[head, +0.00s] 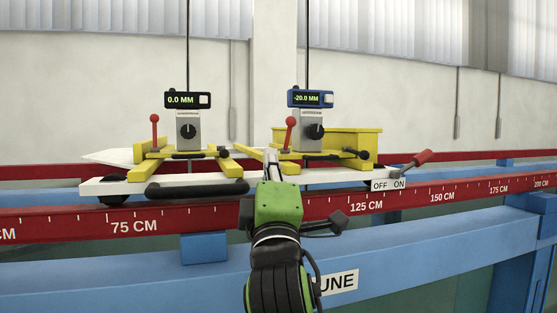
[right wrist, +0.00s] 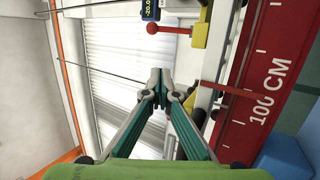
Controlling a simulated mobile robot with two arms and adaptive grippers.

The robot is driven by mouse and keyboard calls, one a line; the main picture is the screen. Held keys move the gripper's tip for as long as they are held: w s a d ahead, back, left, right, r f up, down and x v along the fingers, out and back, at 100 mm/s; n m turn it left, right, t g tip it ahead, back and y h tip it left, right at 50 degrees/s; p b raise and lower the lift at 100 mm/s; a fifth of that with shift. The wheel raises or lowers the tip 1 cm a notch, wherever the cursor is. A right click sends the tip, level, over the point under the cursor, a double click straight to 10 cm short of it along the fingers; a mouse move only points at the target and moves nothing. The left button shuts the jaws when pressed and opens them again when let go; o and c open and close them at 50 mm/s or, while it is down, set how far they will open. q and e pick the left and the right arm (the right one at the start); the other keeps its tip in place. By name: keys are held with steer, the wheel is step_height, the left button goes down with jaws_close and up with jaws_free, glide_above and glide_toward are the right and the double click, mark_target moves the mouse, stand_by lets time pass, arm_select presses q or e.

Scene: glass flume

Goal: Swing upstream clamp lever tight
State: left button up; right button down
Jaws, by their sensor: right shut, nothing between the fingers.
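Two clamp levers with red ball knobs stand on the carriage: the left lever (head: 154,119) is about upright, and the right lever (head: 290,122) leans slightly right. A red-knobbed lever also shows in the right wrist view (right wrist: 153,29). My right gripper (head: 270,157) is shut and empty, in front of the carriage and left of the right lever's base in the head view. In the right wrist view its fingers (right wrist: 160,74) meet below the knob, apart from it. My left gripper is out of view.
Two gauges (head: 188,130) (head: 311,130) read 0.0 MM and -20.0 MM. A red-handled switch (head: 422,157) stands by an OFF/ON plate (head: 389,185). A black bar handle (head: 195,189) fronts the white carriage. The red scale rail (head: 190,220) and blue beam (head: 130,280) run below.

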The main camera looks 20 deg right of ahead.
mark_target(288, 136)
steer(key=x, duration=0.2)
steer(key=p+x, duration=0.1)
steer(key=x, duration=0.1)
steer(key=p+x, duration=0.1)
steer(key=x, duration=0.1)
steer(key=shift+d+r, duration=0.1)
steer(key=shift+d, duration=0.3)
steer(key=shift+w+d+r+p, duration=0.25)
steer(key=shift+w+d+p, duration=0.35)
steer(key=shift+d+p, duration=0.25)
steer(key=shift+w+d+r, duration=0.1)
steer(key=shift+w+d, duration=0.05)
steer(key=shift+d, duration=0.2)
steer(key=shift+w+d, duration=0.2)
steer(key=shift+d, duration=0.2)
steer(key=shift+a, duration=0.15)
